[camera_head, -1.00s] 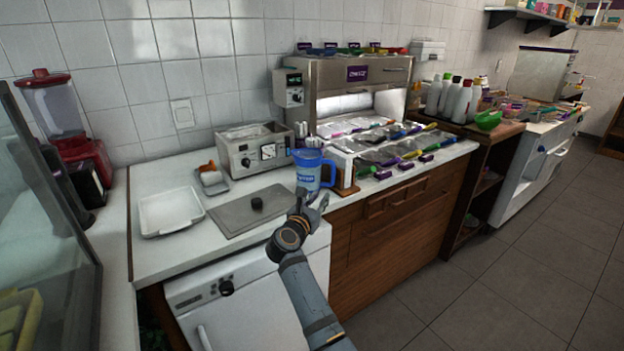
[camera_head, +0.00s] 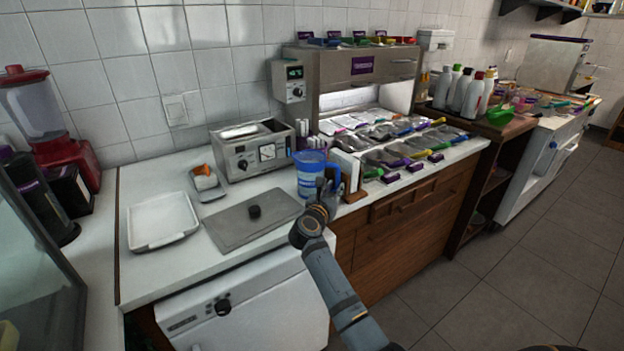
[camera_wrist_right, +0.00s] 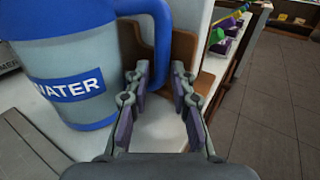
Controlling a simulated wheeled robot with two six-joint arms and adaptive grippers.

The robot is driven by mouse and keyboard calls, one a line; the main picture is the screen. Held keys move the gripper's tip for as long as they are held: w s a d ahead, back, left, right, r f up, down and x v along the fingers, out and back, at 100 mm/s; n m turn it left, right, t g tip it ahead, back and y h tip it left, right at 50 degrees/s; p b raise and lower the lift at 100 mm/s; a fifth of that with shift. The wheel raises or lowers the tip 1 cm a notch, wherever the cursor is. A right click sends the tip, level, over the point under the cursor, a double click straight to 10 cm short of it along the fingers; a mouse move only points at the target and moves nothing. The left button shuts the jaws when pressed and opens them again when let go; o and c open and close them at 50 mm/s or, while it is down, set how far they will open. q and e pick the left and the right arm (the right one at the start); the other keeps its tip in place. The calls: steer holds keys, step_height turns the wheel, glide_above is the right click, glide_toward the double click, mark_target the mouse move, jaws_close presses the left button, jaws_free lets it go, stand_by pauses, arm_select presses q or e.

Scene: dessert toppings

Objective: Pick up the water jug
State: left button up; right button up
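The water jug (camera_head: 309,174) stands upright on the white counter, a translucent blue jug with a blue handle on its right side. In the right wrist view the jug (camera_wrist_right: 65,55) fills the upper left, with a "WATER" label and a blue base. My right gripper (camera_head: 326,192) is at the handle side of the jug. In the wrist view the right gripper's fingers (camera_wrist_right: 160,78) are spread apart, with the lower handle between or just beyond their tips; contact cannot be told. My left gripper is not in view.
A white holder with a wooden base (camera_head: 351,178) stands close right of the jug. A steel appliance (camera_head: 245,155) is behind it. A grey lid with a black knob (camera_head: 232,228) and a white tray (camera_head: 160,222) lie to the left. The topping station (camera_head: 400,150) is at right.

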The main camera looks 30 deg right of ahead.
steer(key=shift+s+a+r, duration=0.1)
steer(key=shift+s+r, duration=0.15)
steer(key=shift+s+a+r, duration=0.1)
steer(key=shift+s+r, duration=0.1)
steer(key=shift+c, duration=0.7)
steer(key=shift+w+f, duration=0.1)
steer(key=shift+f, duration=0.05)
jaws_close()
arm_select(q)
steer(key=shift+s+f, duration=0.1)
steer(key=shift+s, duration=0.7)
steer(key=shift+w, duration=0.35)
arm_select(e)
steer(key=shift+r, duration=0.2)
